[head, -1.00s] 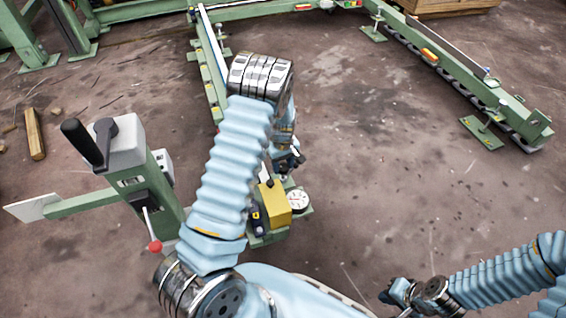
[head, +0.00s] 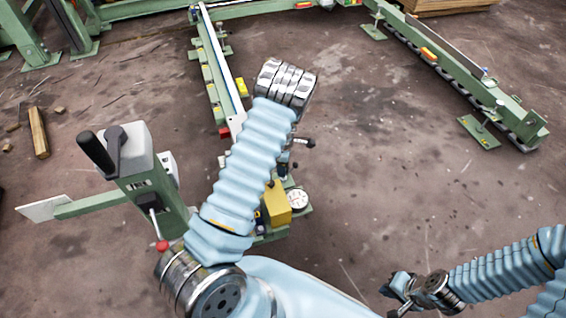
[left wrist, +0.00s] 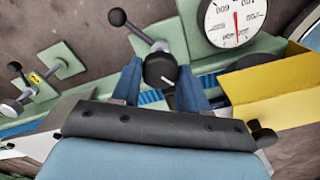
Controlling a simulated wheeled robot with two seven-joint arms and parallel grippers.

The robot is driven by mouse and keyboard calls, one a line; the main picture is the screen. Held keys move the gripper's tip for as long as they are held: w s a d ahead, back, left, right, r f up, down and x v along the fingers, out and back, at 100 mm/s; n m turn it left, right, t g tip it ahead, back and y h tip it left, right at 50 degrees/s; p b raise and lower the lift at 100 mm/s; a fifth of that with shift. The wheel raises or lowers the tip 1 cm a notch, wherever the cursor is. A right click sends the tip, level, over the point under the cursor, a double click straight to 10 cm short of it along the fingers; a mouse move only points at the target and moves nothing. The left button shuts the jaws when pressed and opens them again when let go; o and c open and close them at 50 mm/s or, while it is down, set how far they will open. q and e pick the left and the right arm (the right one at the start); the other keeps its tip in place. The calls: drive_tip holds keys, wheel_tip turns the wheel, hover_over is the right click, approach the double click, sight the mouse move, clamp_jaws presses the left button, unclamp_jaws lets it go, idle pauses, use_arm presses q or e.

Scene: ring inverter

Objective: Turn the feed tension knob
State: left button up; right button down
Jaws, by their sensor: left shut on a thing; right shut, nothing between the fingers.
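The black round knob (left wrist: 160,70) shows in the left wrist view, with a short white mark pointing to the lower right. I take it for the feed tension knob. My left gripper (left wrist: 160,82) has its two blue fingers on either side of the knob, shut on it. In the head view my left gripper (head: 284,164) is mostly hidden by my forearm, and the knob cannot be made out there. The white dial (head: 297,199) with a red needle (left wrist: 235,20) is close by. My right gripper (head: 397,288) is shut and empty, low on the right, far from the knob.
A yellow block (head: 276,204) sits beside the dial; it also shows in the left wrist view (left wrist: 268,92). A black ball-ended lever (left wrist: 117,17) stands near the knob. A green post (head: 150,190) with a black handle is at left. The floor at centre right is clear.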

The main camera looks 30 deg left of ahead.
use_arm(q)
drive_tip(key=n+p, duration=0.2)
drive_tip(key=n, duration=0.3)
drive_tip(key=shift+r+n, duration=0.1)
drive_tip(key=shift+n, duration=0.2)
drive_tip(key=n+p, duration=0.1)
drive_tip(key=n, duration=0.3)
drive_tip(key=shift+n, duration=0.3)
drive_tip(key=o, duration=1.1)
drive_tip(key=shift+c, duration=0.2)
wheel_tip(320, 180, up, 14)
drive_tip(key=p, duration=0.2)
drive_tip(key=shift+f, duration=0.2)
